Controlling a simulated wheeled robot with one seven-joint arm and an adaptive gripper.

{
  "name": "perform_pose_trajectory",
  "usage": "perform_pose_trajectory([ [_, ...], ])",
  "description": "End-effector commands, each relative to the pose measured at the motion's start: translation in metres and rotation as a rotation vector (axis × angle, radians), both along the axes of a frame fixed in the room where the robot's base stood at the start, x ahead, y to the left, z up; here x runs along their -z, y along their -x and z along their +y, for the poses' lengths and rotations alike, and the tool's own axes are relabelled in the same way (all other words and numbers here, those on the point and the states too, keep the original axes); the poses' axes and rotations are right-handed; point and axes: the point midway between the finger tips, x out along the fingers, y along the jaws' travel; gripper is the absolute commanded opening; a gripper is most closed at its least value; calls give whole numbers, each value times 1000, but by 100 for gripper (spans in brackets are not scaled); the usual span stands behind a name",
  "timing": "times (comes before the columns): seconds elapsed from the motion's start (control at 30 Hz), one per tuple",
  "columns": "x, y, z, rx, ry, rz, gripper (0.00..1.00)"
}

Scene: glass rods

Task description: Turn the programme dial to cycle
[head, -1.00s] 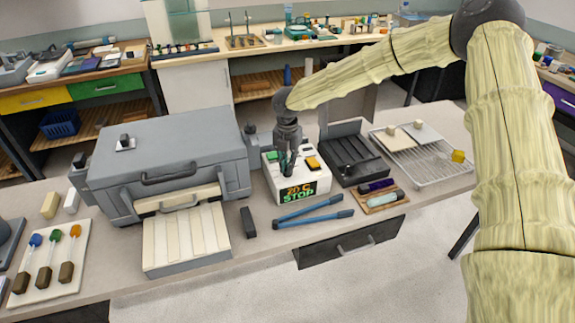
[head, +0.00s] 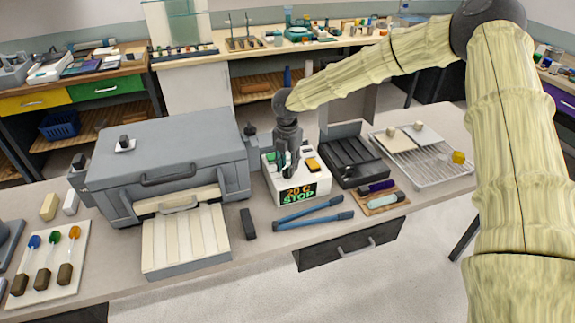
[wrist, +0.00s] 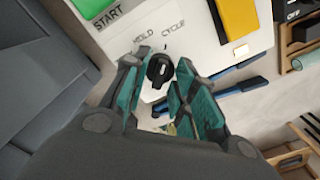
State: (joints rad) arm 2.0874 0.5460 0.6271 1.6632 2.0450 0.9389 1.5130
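The programme dial (wrist: 160,70) is a small black knob with a white mark, on the white control box (head: 270,184). In the wrist view it sits between the two teal-padded fingers of my gripper (wrist: 163,64). The fingers stand apart on either side of it, with a narrow gap at the right; firm contact does not show. In the head view my gripper (head: 286,168) is over the box and hides the dial.
A large grey machine (head: 170,155) stands close at the left. A black tray (head: 352,160) and a wire rack (head: 430,163) are at the right. Blue-handled tongs (head: 313,214) and a small dark block (head: 247,224) lie in front. A green button (wrist: 92,6) and yellow button (wrist: 237,20) flank the dial.

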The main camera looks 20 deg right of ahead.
Motion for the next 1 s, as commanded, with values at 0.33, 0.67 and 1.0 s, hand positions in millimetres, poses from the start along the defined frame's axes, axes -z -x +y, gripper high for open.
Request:
perform_pose_trajectory([
  [0.33,-2,0,0,-1,0,0,32],
  [0.67,-47,-1,0,-1,-1,-2,32],
  [1.0,-102,-1,-1,0,0,-1,32],
])
